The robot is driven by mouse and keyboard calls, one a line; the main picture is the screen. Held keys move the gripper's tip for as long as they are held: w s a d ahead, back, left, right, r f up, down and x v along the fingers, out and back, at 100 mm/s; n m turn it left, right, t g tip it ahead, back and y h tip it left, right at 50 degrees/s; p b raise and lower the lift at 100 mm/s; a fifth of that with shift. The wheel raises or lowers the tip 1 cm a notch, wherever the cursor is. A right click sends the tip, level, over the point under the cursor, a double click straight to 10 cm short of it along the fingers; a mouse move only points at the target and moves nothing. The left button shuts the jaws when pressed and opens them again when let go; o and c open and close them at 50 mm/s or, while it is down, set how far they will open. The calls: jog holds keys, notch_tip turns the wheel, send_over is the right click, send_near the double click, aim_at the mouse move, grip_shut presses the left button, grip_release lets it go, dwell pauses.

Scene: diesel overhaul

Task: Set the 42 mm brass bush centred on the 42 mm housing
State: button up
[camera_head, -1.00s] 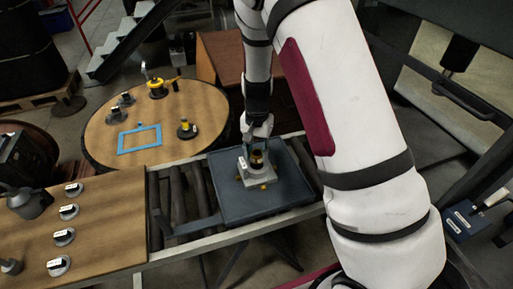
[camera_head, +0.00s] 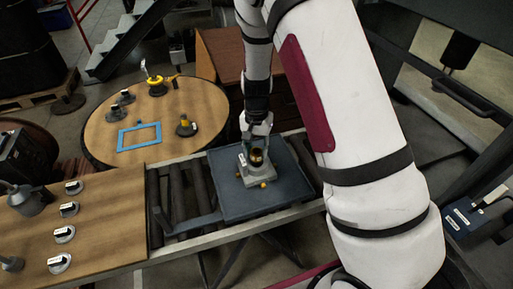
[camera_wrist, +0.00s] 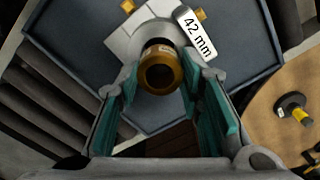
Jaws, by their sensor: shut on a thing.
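The brass bush (camera_wrist: 160,72) is between the teal fingers of my gripper (camera_wrist: 160,95), which is shut on it. In the head view the bush (camera_head: 256,157) shows as a small dark gold ring under my gripper (camera_head: 257,146). The grey housing (camera_wrist: 132,38) is just beyond the bush, with a white "42 mm" label beside it. In the head view the housing (camera_head: 248,178) stands on the dark tray (camera_head: 235,205). The bush overlaps the housing's top and hides its bore; I cannot tell whether they touch or are centred.
The tray rests on a roller conveyor (camera_head: 178,200). A round wooden table (camera_head: 100,145) at the left carries a blue frame (camera_head: 139,138) and several small parts. A wooden bench (camera_head: 100,225) at the front left holds labelled round parts. My arm covers the right middle.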

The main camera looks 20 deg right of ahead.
jog(key=shift+f, duration=0.3)
dwell(0.4)
jog(key=shift+f, duration=0.6)
jog(key=shift+f+b, duration=0.3)
dwell(0.3)
jog(key=o, duration=1.6)
jog(key=shift+a, duration=0.1)
jog(key=shift+r+p, duration=1.1)
jog(key=shift+r, duration=3.4)
